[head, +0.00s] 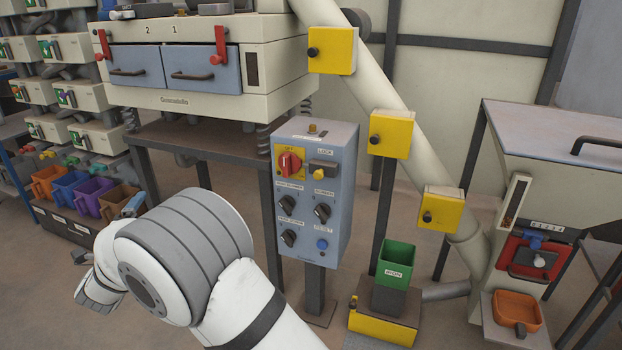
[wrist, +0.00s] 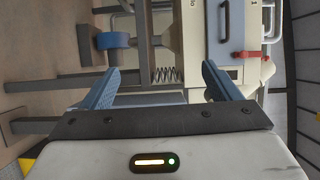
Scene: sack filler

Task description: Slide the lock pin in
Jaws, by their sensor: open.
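A grey-blue control box (head: 310,190) stands on a post in the middle of the head view. Its front has a LOCK label (head: 325,153) at upper right. Under it is a dark fitting (head: 323,165) with a small yellow knob (head: 319,174), perhaps the lock pin; I cannot tell how far in it sits. A red rotary switch (head: 289,162) is to its left. My gripper (wrist: 160,68) is open and empty in the wrist view, its two blue fingers apart. The control box is not clearly visible there.
The sifter cabinet (head: 180,105) stands behind on a dark frame, with springs and red latches; the wrist view shows it sideways. Yellow boxes (head: 391,134) line the sloping pipe (head: 365,85). A green bin (head: 396,263) stands right of the control box. Coloured bins (head: 87,195) are at left.

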